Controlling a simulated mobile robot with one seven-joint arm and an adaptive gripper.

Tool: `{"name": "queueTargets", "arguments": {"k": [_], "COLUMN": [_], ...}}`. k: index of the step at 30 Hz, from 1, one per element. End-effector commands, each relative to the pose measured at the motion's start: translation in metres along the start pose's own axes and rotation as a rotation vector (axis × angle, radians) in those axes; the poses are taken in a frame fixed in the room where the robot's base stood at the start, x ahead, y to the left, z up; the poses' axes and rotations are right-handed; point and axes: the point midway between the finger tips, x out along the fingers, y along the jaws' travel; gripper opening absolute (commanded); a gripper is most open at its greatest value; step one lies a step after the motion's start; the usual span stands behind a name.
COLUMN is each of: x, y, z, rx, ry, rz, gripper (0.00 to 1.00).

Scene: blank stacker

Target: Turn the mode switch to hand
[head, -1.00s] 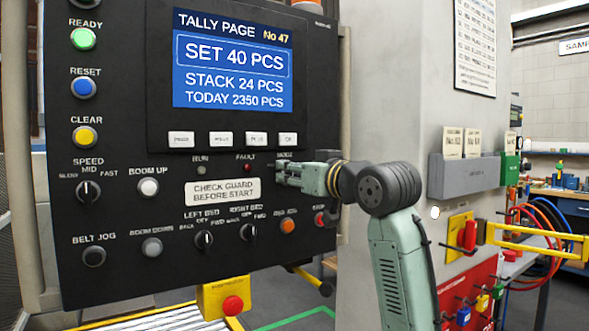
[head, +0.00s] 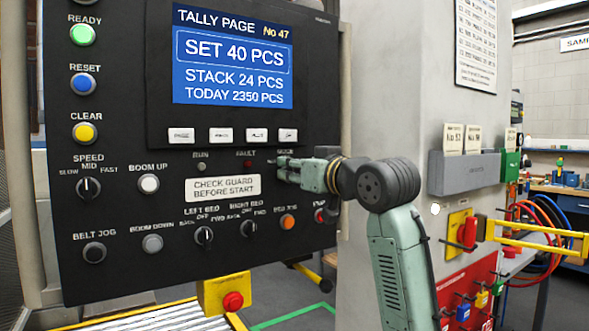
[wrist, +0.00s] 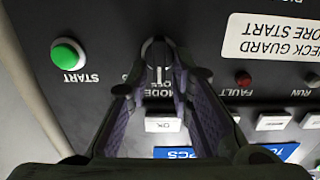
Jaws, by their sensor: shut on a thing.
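The mode switch (wrist: 158,62) is a small dark knob with a white pointer line on the black control panel (head: 120,275). In the wrist view, which shows the panel upside down, the pointer lies toward the MODE and OFF lettering. My gripper (wrist: 157,70) is shut on the knob, one finger on each side. The fingers hide the lettering beside the knob, so the hand mark cannot be read. In the head view my gripper (head: 279,172) reaches the panel from the right, just below the MODE label, and hides the knob.
A green START button (wrist: 68,55) is beside the switch in the wrist view. A row of white keys (head: 219,135) and a blue screen (head: 232,58) are above. A fault lamp (head: 247,164) is to the left. Selector knobs (head: 248,229) and an orange button (head: 287,222) are below.

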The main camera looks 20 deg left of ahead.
Motion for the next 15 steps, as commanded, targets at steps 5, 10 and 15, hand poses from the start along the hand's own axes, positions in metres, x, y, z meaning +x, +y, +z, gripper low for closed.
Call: {"name": "queueTargets", "arguments": {"k": [5,10,15], "x": [-0.0003,0.0000,-0.0002], "y": [0.0001,-0.0012,-0.0028], "z": [-0.0007,-0.0008,-0.0007], "rx": [-0.050,-0.152,-0.294], "ry": [0.001,0.000,0.001], "rz": [0.002,0.002,0.003], "gripper": [0.00,0.00,0.00]}}
